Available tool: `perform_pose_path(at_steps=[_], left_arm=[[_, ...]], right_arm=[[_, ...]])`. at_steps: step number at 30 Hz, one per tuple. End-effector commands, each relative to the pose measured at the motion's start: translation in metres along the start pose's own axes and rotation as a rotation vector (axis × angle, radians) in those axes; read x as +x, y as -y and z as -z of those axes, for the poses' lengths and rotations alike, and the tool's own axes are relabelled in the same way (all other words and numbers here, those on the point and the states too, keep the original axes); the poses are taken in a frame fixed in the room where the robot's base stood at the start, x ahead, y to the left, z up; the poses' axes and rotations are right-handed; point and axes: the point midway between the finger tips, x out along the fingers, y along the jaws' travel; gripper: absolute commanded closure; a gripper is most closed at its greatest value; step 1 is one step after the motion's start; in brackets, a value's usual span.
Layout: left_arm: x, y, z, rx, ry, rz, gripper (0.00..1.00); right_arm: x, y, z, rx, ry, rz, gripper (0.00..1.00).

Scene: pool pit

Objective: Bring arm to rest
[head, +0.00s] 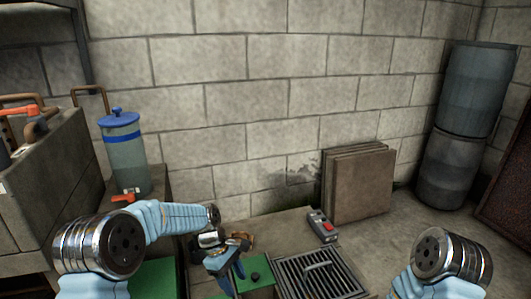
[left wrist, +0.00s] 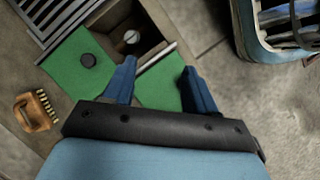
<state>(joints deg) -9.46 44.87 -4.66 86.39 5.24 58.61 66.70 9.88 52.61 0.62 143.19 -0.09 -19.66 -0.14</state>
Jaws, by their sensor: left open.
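My left arm reaches in from the left in the head view. My left gripper (head: 238,263) has its two blue fingers apart and nothing between them. It hangs beside a green-topped box (head: 257,271) with a black knob. In the left wrist view the open gripper (left wrist: 158,78) points toward green panels, one with a black knob (left wrist: 87,60). A dark recess between the panels holds a small round pale thing (left wrist: 131,37). My right arm shows at the lower right of the head view, but its gripper is out of the picture.
A metal grate (head: 317,274) lies right of the green box. A grey device with a red button (head: 322,227) and leaning brown slabs (head: 357,185) are behind it. A blue-lidded canister (head: 123,155) stands left. A wooden brush (left wrist: 37,110) lies near the gripper. Blue-grey barrels (head: 475,90) stand right.

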Motion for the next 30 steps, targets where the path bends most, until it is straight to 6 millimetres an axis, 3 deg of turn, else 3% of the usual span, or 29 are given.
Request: perform_pose_path(at_steps=[8,14,17,22,27,30], left_arm=[[0.031,0.021,0.009,0.115,-0.015,-0.020,0.44],[0.063,0.049,0.015,0.251,-0.039,-0.044,0.44],[0.082,0.074,0.013,0.352,-0.056,-0.058,0.44],[0.109,0.132,-0.001,0.577,-0.098,-0.088,0.44],[0.119,0.198,-0.031,0.830,-0.156,-0.124,0.44],[0.118,0.218,-0.042,0.920,-0.183,-0.138,0.44]], right_arm=[[-0.017,0.007,0.001,-0.002,-0.003,0.001,0.28],[-0.033,0.014,0.000,-0.004,-0.003,0.001,0.28],[-0.044,0.019,0.000,-0.006,-0.002,0.002,0.28],[-0.068,0.029,-0.001,-0.008,-0.001,0.003,0.28],[-0.091,0.040,-0.002,-0.012,0.000,0.004,0.28],[-0.095,0.042,-0.002,-0.013,0.001,0.004,0.28]])
